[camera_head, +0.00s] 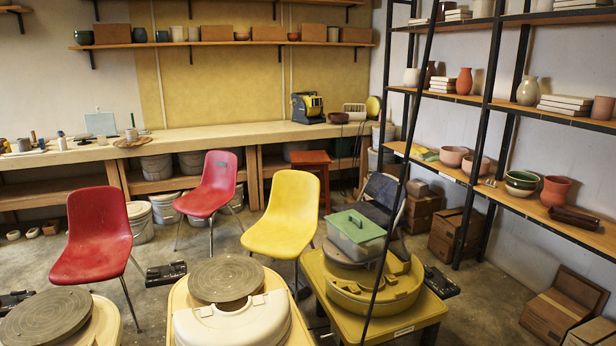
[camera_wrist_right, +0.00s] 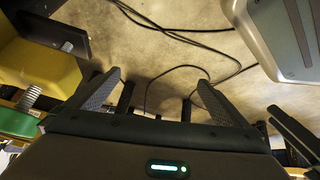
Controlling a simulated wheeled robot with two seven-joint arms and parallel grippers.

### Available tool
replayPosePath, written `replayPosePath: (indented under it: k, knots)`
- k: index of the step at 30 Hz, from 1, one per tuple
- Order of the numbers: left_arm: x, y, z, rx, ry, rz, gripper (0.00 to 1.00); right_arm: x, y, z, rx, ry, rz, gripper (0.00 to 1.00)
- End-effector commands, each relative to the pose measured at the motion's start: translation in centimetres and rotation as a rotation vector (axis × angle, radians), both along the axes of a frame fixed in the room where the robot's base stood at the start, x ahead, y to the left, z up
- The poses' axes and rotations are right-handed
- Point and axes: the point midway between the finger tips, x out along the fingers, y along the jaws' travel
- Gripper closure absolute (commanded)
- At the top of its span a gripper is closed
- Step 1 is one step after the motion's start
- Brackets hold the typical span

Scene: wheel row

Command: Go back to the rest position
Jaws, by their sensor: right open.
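My right gripper (camera_wrist_right: 158,78) shows in the right wrist view. Its two dark fingers are spread wide apart, with nothing between them. Beyond the fingers are bare floor and dark cables. The head view shows neither of my grippers. My left gripper is in neither view.
Pottery wheels stand close in front: one with a grey disc (camera_head: 227,279), one at left (camera_head: 45,316), one with a yellow basin (camera_head: 375,295) holding a green-lidded box (camera_head: 356,232). Red chairs (camera_head: 92,240) and a yellow chair (camera_head: 284,215) stand behind. Cables (camera_wrist_right: 185,32) lie on the floor.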

Motion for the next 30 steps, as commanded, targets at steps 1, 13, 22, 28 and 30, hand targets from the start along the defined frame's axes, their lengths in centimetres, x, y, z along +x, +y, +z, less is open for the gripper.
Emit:
replayPosePath:
  k: [1, 13, 22, 28, 30]
  knots:
    - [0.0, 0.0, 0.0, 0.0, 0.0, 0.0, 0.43, -2.4, -1.2, -1.0, 0.025, 0.028, -0.09, 0.0]
    - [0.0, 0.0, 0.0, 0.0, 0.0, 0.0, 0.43, -8.0, -4.8, -3.0, 0.086, 0.073, -0.336, 0.0]
    - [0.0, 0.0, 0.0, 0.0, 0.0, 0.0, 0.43, -7.9, -4.8, -3.0, 0.086, 0.073, -0.333, 0.0]
    - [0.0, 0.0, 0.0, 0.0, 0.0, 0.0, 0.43, -7.9, -4.7, -3.0, 0.086, 0.073, -0.333, 0.0]
    - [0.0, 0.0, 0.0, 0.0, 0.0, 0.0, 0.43, -7.9, -4.7, -3.0, 0.086, 0.073, -0.333, 0.0]
